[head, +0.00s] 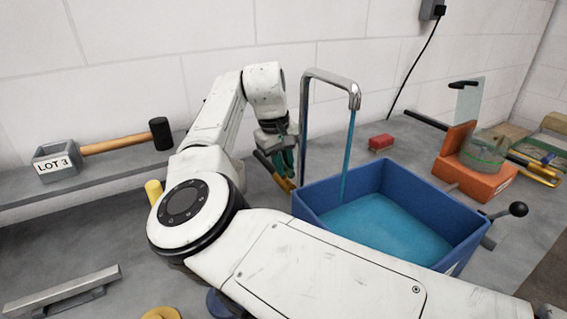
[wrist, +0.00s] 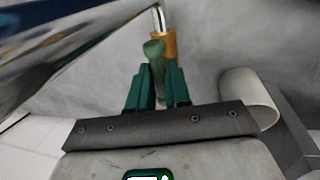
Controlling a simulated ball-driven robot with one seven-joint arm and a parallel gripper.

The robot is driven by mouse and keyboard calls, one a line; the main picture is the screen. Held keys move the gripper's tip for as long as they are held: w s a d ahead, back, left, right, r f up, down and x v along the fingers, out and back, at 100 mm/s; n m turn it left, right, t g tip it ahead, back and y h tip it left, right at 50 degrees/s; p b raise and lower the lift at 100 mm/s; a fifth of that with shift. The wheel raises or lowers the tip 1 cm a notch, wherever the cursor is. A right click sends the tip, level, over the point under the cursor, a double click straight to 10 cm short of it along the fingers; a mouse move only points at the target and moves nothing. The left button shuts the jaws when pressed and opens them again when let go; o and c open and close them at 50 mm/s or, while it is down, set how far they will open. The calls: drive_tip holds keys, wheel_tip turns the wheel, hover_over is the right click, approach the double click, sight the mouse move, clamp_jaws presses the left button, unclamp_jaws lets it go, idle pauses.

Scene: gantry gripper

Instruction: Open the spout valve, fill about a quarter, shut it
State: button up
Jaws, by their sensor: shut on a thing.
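A chrome spout (head: 330,78) rises behind the blue bin (head: 322,207) and bends over it. A blue stream (head: 348,150) runs from the spout into the bin. Blue liquid (head: 388,228) covers the bin's floor, with its surface below the rim. My gripper (head: 284,162) is at the foot of the spout, left of the bin. In the wrist view my gripper (wrist: 158,78) has its teal fingers shut on a greenish valve handle (wrist: 153,52), next to a brass-coloured valve body (wrist: 169,46). The handle's lower part is hidden between the fingers.
A red block (head: 381,142) lies behind the bin. An orange block (head: 474,178) with a clear container (head: 483,152) stands at the right. A black-knobbed lever (head: 517,209) sticks out beside the bin.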

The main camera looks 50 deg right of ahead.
clamp_jaws()
drive_tip(key=shift+r+p, duration=0.15)
drive_tip(key=shift+p, duration=0.35)
drive_tip(key=shift+m+p, duration=0.35)
drive_tip(key=shift+m, duration=0.05)
drive_tip(key=m+p, duration=0.2)
drive_tip(key=p, duration=0.1)
drive_tip(key=shift+r+g, duration=0.2)
drive_tip(key=shift+g, duration=0.1)
drive_tip(key=m+p, duration=0.3)
drive_tip(key=m, duration=0.1)
drive_tip(key=shift+w+f+m+g+y+p, duration=0.1)
drive_tip(key=shift+f+m+g+y+p, duration=0.05)
drive_tip(key=shift+m+g+y+p, duration=0.2)
drive_tip(key=m+y+p, duration=0.1)
drive_tip(key=m, duration=0.4)
drive_tip(key=shift+w+d+f+m+p, duration=0.1)
drive_tip(key=shift+m+p, duration=0.15)
drive_tip(key=shift+p, duration=0.15)
drive_tip(key=m+y+p, duration=0.1)
drive_tip(key=m, duration=0.3)
drive_tip(key=shift+w+m, duration=0.1)
drive_tip(key=shift+m, duration=0.3)
